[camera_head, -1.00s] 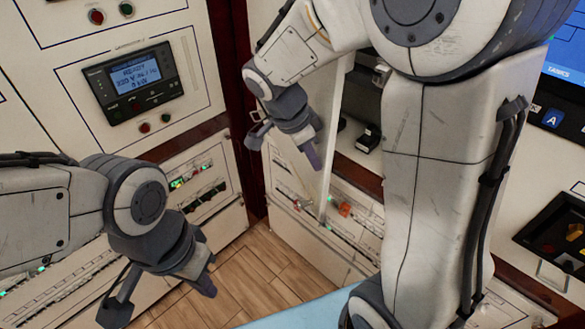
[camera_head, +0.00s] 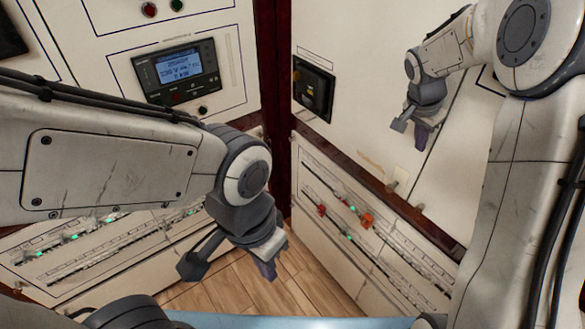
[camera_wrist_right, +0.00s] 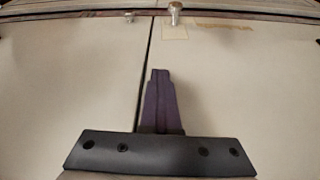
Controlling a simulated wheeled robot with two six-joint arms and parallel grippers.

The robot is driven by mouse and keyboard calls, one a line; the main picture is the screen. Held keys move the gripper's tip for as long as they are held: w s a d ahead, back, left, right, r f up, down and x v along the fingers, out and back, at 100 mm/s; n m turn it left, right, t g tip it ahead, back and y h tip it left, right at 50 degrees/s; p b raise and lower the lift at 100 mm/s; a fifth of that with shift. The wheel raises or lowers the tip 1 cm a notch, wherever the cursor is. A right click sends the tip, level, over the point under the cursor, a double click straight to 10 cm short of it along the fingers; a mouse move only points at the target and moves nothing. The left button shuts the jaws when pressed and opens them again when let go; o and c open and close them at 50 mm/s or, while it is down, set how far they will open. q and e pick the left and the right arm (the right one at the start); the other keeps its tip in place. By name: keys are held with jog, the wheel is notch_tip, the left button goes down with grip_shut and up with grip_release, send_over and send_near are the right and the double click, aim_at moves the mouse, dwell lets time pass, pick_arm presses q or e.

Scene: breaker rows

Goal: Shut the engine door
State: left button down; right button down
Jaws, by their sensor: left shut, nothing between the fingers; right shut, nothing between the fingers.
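The engine door appears to be the pale panel (camera_head: 355,110) on the right-hand wall, left of a dark seam. It lies about flush with the neighbouring panel, and no opening shows. A small knob (camera_head: 391,186) sits at its lower edge; it also shows in the right wrist view (camera_wrist_right: 175,12). My right gripper (camera_head: 420,130) is shut and empty, in front of the panels near the seam. Its fingers (camera_wrist_right: 162,95) overlap the seam in the right wrist view; contact cannot be told. My left gripper (camera_head: 232,268) is shut and empty, low over the floor, away from the door.
A black latch-like unit (camera_head: 313,88) is on the panel's left part. A display unit (camera_head: 176,74) is on the left wall. Wood floor (camera_head: 240,290) lies free between the walls.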

jog(key=shift+w+d+r, duration=0.15)
jog(key=shift+w+d, duration=0.1)
jog(key=shift+d, duration=0.2)
jog(key=s+a+b, duration=0.2)
jog(key=s+a, duration=0.1)
jog(key=a, duration=0.1)
jog(key=s+b+v, duration=0.1)
jog(key=v, duration=0.9)
jog(key=s+a+f+n+y, duration=0.1)
jog(key=s+a+f+n, duration=0.2)
jog(key=s+a+n, duration=0.3)
jog(key=s+a+f+n+y, duration=0.2)
jog(key=s+a+f+n, duration=0.25)
jog(key=a, duration=0.35)
jog(key=s+a+f+n+g, duration=0.1)
jog(key=s+a+f+n, duration=0.1)
jog(key=s, duration=0.6)
jog(key=s+a+f+n+g+y, duration=0.1)
jog(key=s+a+f+n, duration=0.1)
jog(key=s+f+n, duration=0.2)
jog(key=s+n, duration=0.2)
jog(key=s, duration=0.2)
jog(key=shift+y, duration=0.3)
